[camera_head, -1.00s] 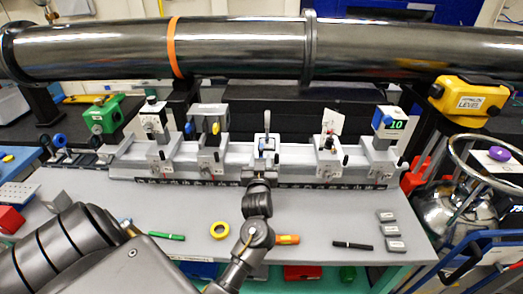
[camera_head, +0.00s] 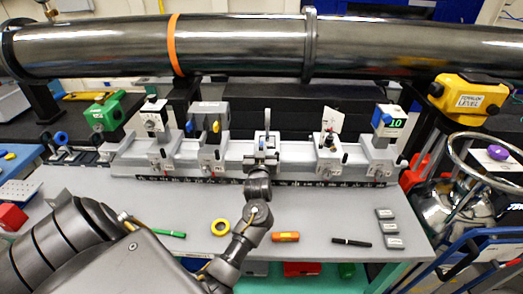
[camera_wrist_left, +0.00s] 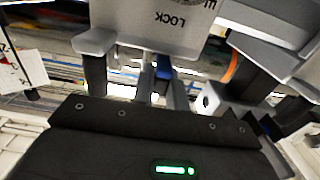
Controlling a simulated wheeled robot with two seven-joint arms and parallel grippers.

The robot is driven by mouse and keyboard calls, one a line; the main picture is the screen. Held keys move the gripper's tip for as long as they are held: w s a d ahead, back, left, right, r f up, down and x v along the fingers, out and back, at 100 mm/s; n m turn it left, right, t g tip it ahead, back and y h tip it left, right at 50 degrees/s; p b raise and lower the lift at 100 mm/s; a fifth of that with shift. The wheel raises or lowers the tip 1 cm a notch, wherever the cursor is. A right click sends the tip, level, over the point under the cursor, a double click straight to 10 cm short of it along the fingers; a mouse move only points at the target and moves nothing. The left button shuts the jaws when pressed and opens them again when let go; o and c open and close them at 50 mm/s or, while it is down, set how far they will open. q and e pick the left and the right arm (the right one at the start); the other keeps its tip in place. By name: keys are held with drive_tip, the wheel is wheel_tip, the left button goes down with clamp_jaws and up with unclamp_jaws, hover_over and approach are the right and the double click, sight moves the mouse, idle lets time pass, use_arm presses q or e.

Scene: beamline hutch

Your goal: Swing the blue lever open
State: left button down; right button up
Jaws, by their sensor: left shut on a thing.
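The blue lever (camera_wrist_left: 162,66) shows as a small blue piece in the left wrist view, under a pale block marked LOCK (camera_wrist_left: 180,20). In the head view it is mostly hidden by my left gripper (camera_head: 264,160), which is at the middle carriage (camera_head: 266,146) on the grey rail. The gripper is shut on the blue lever, though the contact itself is hard to make out. My right gripper is not in view.
Other carriages stand on the rail (camera_head: 230,155) to both sides. A large dark pipe (camera_head: 240,48) crosses behind.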

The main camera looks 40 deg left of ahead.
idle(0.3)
use_arm(q)
drive_tip(key=m+t+h, duration=0.1)
drive_tip(key=m+h, duration=0.1)
drive_tip(key=h, duration=0.1)
drive_tip(key=a+m+t+h, duration=0.1)
drive_tip(key=m+h, duration=0.1)
drive_tip(key=h, duration=0.1)
drive_tip(key=m+t+h, duration=0.1)
drive_tip(key=m+h, duration=0.1)
drive_tip(key=h, duration=0.1)
drive_tip(key=shift+s+a+m+t, duration=0.3)
drive_tip(key=shift+s+a, duration=0.05)
drive_tip(key=shift+a, duration=0.05)
drive_tip(key=m+h, duration=0.2)
drive_tip(key=h, duration=0.1)
drive_tip(key=shift+a+f+h, duration=0.1)
drive_tip(key=shift+a+h, duration=0.2)
drive_tip(key=shift+w+a+m+h+b, duration=0.15)
drive_tip(key=shift+m+h+b, duration=0.6)
drive_tip(key=shift+h, duration=0.65)
drive_tip(key=shift+m, duration=0.25)
drive_tip(key=c, duration=1.4)
unclamp_jaws()
